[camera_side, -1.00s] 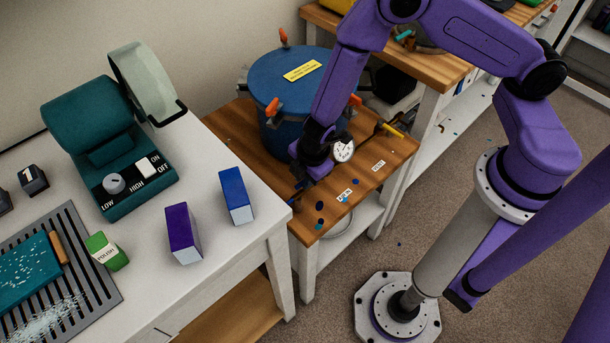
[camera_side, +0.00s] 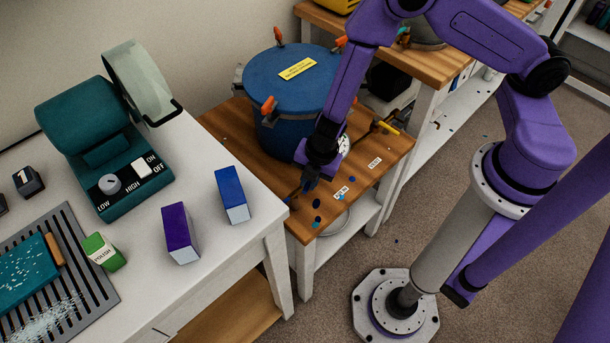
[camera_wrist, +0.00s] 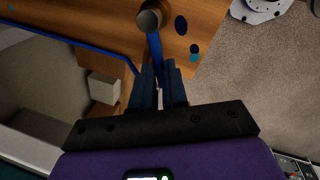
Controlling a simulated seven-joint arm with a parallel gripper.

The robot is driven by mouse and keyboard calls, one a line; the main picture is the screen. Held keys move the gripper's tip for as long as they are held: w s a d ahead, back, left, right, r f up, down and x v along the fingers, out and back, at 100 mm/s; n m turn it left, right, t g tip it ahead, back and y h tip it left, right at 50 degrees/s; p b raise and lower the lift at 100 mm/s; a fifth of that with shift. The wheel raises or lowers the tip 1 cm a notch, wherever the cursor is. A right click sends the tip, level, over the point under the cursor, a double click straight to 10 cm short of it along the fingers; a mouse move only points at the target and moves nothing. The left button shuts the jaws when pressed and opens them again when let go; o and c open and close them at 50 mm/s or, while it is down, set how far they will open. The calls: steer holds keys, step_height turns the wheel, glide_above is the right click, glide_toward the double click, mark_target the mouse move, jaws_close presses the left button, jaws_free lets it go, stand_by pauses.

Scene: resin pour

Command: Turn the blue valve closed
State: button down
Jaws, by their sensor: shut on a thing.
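The blue valve handle (camera_wrist: 155,50) shows in the wrist view as a flat blue lever. It runs from a round metal fitting (camera_wrist: 149,18) down between my fingers. My gripper (camera_wrist: 158,82) is shut on the lever's near end. In the side view my gripper (camera_side: 308,186) points down at the front left edge of the wooden bench (camera_side: 232,124). The valve is largely hidden behind it there, and its exact angle cannot be told.
A blue pot (camera_side: 290,85) with orange-handled clamps stands behind my gripper. A gauge (camera_side: 344,146) is partly covered by my wrist. A yellow-handled valve (camera_side: 388,128) sits to the right. A white table (camera_side: 240,243) with boxes is at left. A thin blue line (camera_wrist: 80,44) crosses the wrist view.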

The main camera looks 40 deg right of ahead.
steer(key=shift+s+d+n+g+y, duration=0.3)
steer(key=shift+d+n, duration=0.55)
steer(key=shift+n, duration=1.3)
steer(key=shift+s+d+n+g+y, duration=0.1)
steer(key=shift+s+d+n+g, duration=0.45)
steer(key=shift+n, duration=1.55)
steer(key=shift+s+d+n+g+y, duration=0.2)
steer(key=shift+s+d+n, duration=0.25)
steer(key=shift+d+n, duration=1.2)
steer(key=shift+a+n, duration=0.45)
steer(key=shift+n, duration=0.25)
steer(key=c, duration=1.1)
jaws_free()
steer(key=shift+c, duration=0.2)
step_height(320, 180, up, 12)
steer(key=d, duration=0.2)
steer(key=shift+d+f, duration=0.15)
steer(key=shift+f, duration=0.05)
steer(key=shift+r, duration=0.1)
